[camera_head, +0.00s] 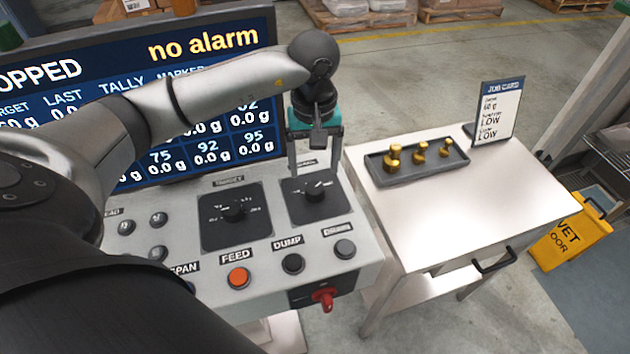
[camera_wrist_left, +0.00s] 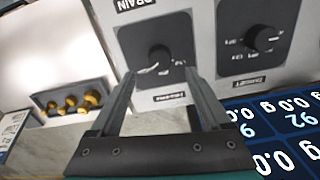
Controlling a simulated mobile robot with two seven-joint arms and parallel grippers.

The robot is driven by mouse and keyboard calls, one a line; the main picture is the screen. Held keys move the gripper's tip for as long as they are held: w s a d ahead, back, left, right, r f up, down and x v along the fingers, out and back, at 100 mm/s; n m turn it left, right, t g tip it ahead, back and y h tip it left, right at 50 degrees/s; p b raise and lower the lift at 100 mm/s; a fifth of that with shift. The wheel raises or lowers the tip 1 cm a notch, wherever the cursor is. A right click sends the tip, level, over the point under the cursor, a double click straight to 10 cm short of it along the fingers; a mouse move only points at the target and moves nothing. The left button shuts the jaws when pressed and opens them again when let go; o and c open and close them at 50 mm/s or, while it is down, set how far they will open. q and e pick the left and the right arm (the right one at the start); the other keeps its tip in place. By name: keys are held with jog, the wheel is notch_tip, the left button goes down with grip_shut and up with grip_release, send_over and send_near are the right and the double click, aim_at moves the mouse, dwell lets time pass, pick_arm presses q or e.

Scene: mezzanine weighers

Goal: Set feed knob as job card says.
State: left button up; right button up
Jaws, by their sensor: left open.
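The control panel (camera_head: 270,215) carries two dark dials. The right-hand dial knob (camera_head: 315,192) sits below my left gripper (camera_head: 316,170); its label is partly hidden and too small to read. In the left wrist view this knob (camera_wrist_left: 160,56) lies between and beyond the open fingertips (camera_wrist_left: 160,74), with no contact visible. The other knob, on the target dial (camera_head: 233,211), is to its left in the head view. The job card (camera_head: 498,110) stands on the side table; it reads 60 g and LOW on two lines, with smaller words unclear. My right gripper is not in view.
A big screen (camera_head: 225,110) behind the panel shows "no alarm". An orange feed button (camera_head: 238,277), dark buttons and a red switch (camera_head: 324,297) line the panel's front. The side table (camera_head: 440,215) holds a tray (camera_head: 398,180) of brass weights. A yellow wet-floor sign (camera_head: 570,240) stands right.

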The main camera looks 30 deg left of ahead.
aim_at(314, 188)
pick_arm(q)
notch_tip(314, 188, down, 6)
jog(key=shift+r, duration=0.15)
jog(key=shift+f, duration=0.4)
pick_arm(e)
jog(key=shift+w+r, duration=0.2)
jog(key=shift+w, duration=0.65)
pick_arm(q)
jog(key=c, duration=0.5)
grip_shut()
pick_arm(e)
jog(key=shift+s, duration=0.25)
